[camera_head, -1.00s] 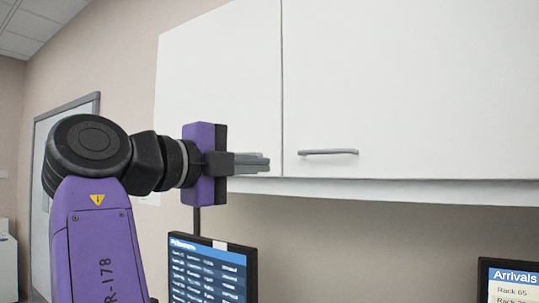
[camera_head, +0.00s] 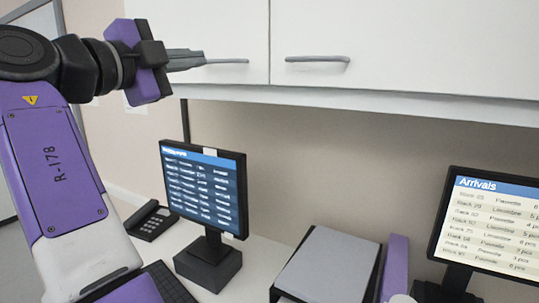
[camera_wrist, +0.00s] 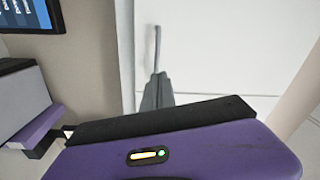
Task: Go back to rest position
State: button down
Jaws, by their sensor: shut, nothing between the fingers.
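My gripper (camera_head: 186,60) is at the upper left of the head view, in front of the white wall cabinet (camera_head: 400,45). Its grey fingers are together, with nothing seen between them. Their tips point right, and in the picture they overlap the left door handle (camera_head: 228,61); I cannot tell whether they touch it. In the wrist view my gripper (camera_wrist: 156,80) shows with its fingers together, in line with a thin grey handle (camera_wrist: 157,45). Both cabinet doors look shut.
Below the cabinet, a desk holds a left monitor (camera_head: 203,190), a black phone (camera_head: 150,221), a grey-topped box (camera_head: 328,265) and an Arrivals monitor (camera_head: 488,220). A purple upright part (camera_head: 395,262) stands beside the box. The wall between the monitors is bare.

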jog(key=w+a+f+n+t+y, duration=0.1)
jog(key=a+f+n+t+y, duration=0.15)
jog(key=a+n+y, duration=0.35)
notch_tip(320, 180, down, 13)
jog(key=w+a+n+t+y+b, duration=0.1)
jog(key=n+y, duration=0.5)
jog(key=n, duration=0.4)
jog(key=s+d+f+n+g+y+b, duration=0.15)
jog(key=s+d+f+n, duration=0.25)
jog(key=f, duration=0.7)
jog(key=s+d+f+n+y, duration=0.3)
jog(key=d+f, duration=0.2)
jog(key=f, duration=0.6)
jog(key=s+d+f+n+b, duration=0.2)
jog(key=s+d+f, duration=1.1)
jog(key=s+d, duration=0.15)
jog(key=s+d+f+m+g+h+b, duration=0.1)
jog(key=s+d+f+h, duration=0.1)
jog(key=s+d, duration=0.4)
jog(key=s+d+f+m+g+h+b, duration=0.1)
jog(key=s+d, duration=0.5)
jog(key=s, duration=0.8)
jog(key=s+d+f+m+g+h+b, duration=0.1)
jog(key=s+d+f+h, duration=0.3)
jog(key=s, duration=0.6)
notch_tip(320, 180, down, 3)
jog(key=shift+d+r+m+g, duration=0.15)
jog(key=shift+d+m+g, duration=0.15)
jog(key=shift+d+m, duration=0.7)
